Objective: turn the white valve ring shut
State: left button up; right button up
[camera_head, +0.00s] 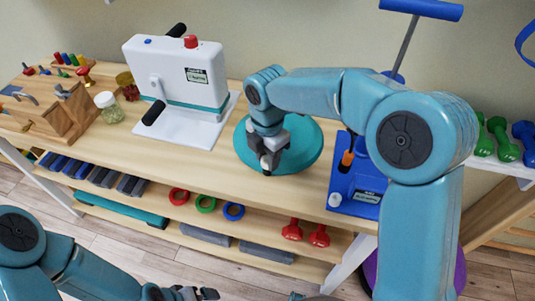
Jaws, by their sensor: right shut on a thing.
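A round teal cushion (307,150) lies flat on the wooden table top. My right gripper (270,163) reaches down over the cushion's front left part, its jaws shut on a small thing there. The fingers hide nearly all of that thing; by its place on the cushion it is the white valve ring, and how far it is turned cannot be seen. My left gripper (205,294) is low at the bottom edge, in front of the table and away from the cushion; its jaw opening is not clear.
A white crank machine (172,75) with black handles stands left of the cushion. A blue box (354,190) with a white knob stands close on its right. A lidded jar (109,107) and wooden peg stand (62,112) are farther left. The lower shelf holds rings and weights.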

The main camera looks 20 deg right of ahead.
jog(key=o, duration=1)
jog(key=shift+o, duration=0.2)
notch_tip(320, 180, up, 16)
jog(key=p, duration=0.3)
jog(key=shift+r, duration=0.2)
